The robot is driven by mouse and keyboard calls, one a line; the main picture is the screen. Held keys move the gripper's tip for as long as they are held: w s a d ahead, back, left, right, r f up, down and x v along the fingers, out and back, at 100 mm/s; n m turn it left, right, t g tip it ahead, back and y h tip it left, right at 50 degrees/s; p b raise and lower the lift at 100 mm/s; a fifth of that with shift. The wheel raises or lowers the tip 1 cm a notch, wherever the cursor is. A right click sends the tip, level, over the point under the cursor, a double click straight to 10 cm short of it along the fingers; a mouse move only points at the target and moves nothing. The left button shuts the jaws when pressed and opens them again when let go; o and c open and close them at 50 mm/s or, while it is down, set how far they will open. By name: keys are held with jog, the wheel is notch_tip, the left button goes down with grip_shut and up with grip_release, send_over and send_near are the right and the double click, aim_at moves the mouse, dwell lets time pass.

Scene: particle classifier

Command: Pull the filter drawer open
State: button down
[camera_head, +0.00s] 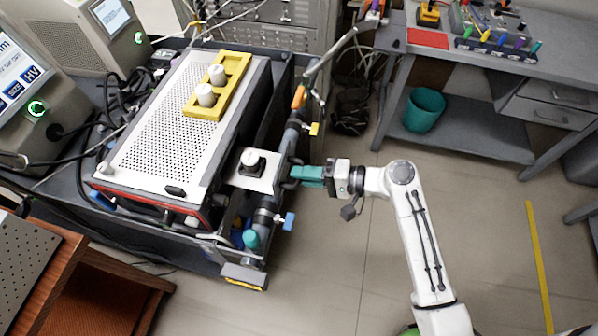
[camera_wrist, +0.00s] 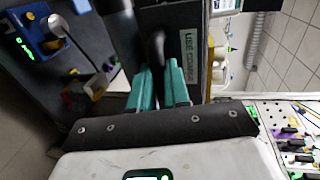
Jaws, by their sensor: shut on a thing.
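The filter drawer (camera_head: 268,183) is a light grey tray that sticks out from the right side of the perforated metal case (camera_head: 160,120) in the head view. The drawer's dark front, with a pale label (camera_wrist: 189,52), fills the upper middle of the wrist view. My gripper (camera_head: 297,174) is at the drawer front, its teal fingers closed around the black handle (camera_wrist: 156,48). The fingers hide part of the handle.
A dark pipe with blue (camera_head: 289,222) and yellow (camera_head: 314,129) valve handles runs close beside the drawer front. A yellow holder (camera_head: 240,68) with two white filters lies on the case. A workbench (camera_head: 440,50) stands at upper right. The floor around my arm is clear.

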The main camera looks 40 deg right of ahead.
jog(key=c, duration=1.1)
grip_release()
jog(key=b+v, duration=0.1)
jog(key=v, duration=0.9)
jog(key=shift+s+d, duration=0.2)
jog(key=shift+s, duration=0.1)
jog(key=shift+r, duration=0.1)
jog(key=s+a+f+n+g+h, duration=0.2)
jog(key=s+a+f+n+g, duration=0.2)
jog(key=a+f+n+g, duration=0.25)
jog(key=s+d+f+n+g+h, duration=0.1)
jog(key=s+f+n+g+h, duration=0.1)
jog(key=s+n+g+h, duration=0.2)
jog(key=s+g+h, duration=0.1)
jog(key=s+h, duration=0.2)
jog(key=shift+d+f, duration=0.2)
jog(key=shift+d, duration=0.1)
